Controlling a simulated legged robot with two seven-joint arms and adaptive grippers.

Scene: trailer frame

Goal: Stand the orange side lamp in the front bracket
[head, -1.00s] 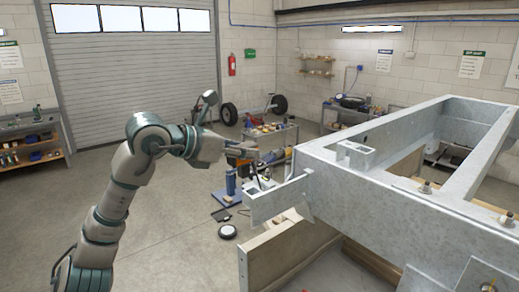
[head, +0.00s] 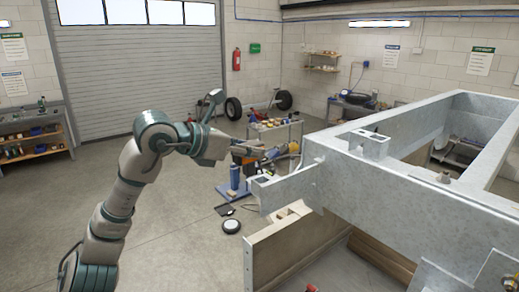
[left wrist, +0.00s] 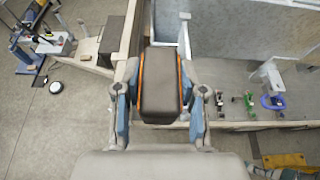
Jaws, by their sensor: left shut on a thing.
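My left gripper (head: 252,152) is shut on the orange side lamp, a dark grey-brown block with orange edges that fills the space between its fingers in the left wrist view (left wrist: 160,88). In the head view only a small orange part of the lamp (head: 243,152) shows at the gripper. The front bracket (head: 287,188), a pale metal arm with a socket-like end, sticks out left from the trailer frame. The gripper and lamp appear above and slightly left of its end, apart from it. My right gripper is not in view.
The galvanised trailer frame (head: 410,190) fills the right side, with another small bracket (head: 369,145) on top. A wooden panel (head: 285,245) stands below. A blue stand (head: 234,180) and a round disc (head: 231,226) are on the floor. Floor at left is open.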

